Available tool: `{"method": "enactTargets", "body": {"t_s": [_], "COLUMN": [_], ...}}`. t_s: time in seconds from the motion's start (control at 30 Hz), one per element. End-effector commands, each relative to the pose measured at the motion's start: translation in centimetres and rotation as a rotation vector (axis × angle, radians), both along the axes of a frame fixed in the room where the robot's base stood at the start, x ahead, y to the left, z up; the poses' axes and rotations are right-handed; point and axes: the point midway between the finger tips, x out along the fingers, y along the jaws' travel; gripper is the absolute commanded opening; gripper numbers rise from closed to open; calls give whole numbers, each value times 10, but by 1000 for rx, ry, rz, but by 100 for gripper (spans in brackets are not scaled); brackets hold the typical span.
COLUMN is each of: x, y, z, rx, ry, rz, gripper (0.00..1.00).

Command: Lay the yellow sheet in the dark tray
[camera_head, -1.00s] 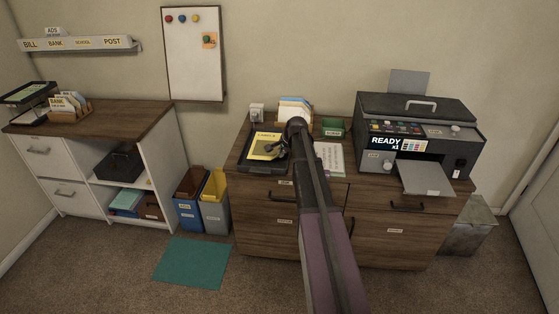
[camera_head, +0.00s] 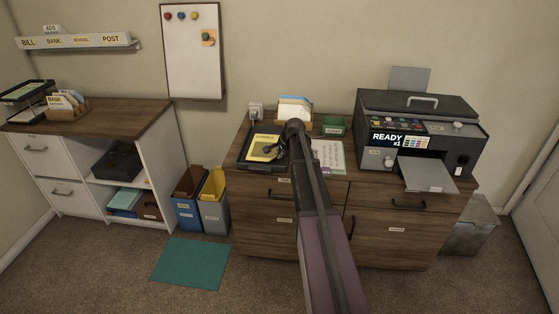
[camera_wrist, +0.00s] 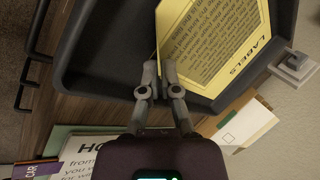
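The yellow sheet (camera_head: 263,148), printed with "LABELS", is over the dark tray (camera_head: 246,163) on the wooden cabinet, within the tray's outline. In the wrist view the sheet (camera_wrist: 215,45) shows inside the tray walls, with bare tray floor (camera_wrist: 110,60) to its left. My gripper (camera_wrist: 160,72) has its fingertips close together at the sheet's near corner, with the sheet's edge running between them. It appears shut on that corner. In the head view my arm hides part of the gripper (camera_head: 275,150). I cannot tell whether the whole sheet rests on the tray floor.
A printed white-green sheet (camera_head: 329,156) lies right of my arm. A card holder (camera_head: 295,110) and a green box (camera_head: 333,126) stand behind. The printer (camera_head: 418,130) is at the right.

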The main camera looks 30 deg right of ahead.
Motion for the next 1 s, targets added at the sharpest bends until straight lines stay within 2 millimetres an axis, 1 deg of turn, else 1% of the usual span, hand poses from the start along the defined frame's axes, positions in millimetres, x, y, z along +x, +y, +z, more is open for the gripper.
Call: {"method": "enactTargets", "body": {"t_s": [0.03, 0.1, 0.47, 0.63, 0.67, 0.7, 0.77, 0.8, 1.0], "x": [0, 0, 0, 0, 0, 0, 0, 0, 0], "y": [0, 0, 1, 1, 1, 1, 1, 1, 1], "z": [-6, -8, -8, -12, -11, -10, -10, -10, -11], "rx": [0, 0, 0, 0, 0, 0, 0, 0, 0], "ry": [0, 0, 0, 0, 0, 0, 0, 0, 1], "rz": [0, 0, 1, 1, 1, 1, 1, 1, 1], "gripper": [0, 0, 0, 0, 9, 21, 38, 43, 43]}}
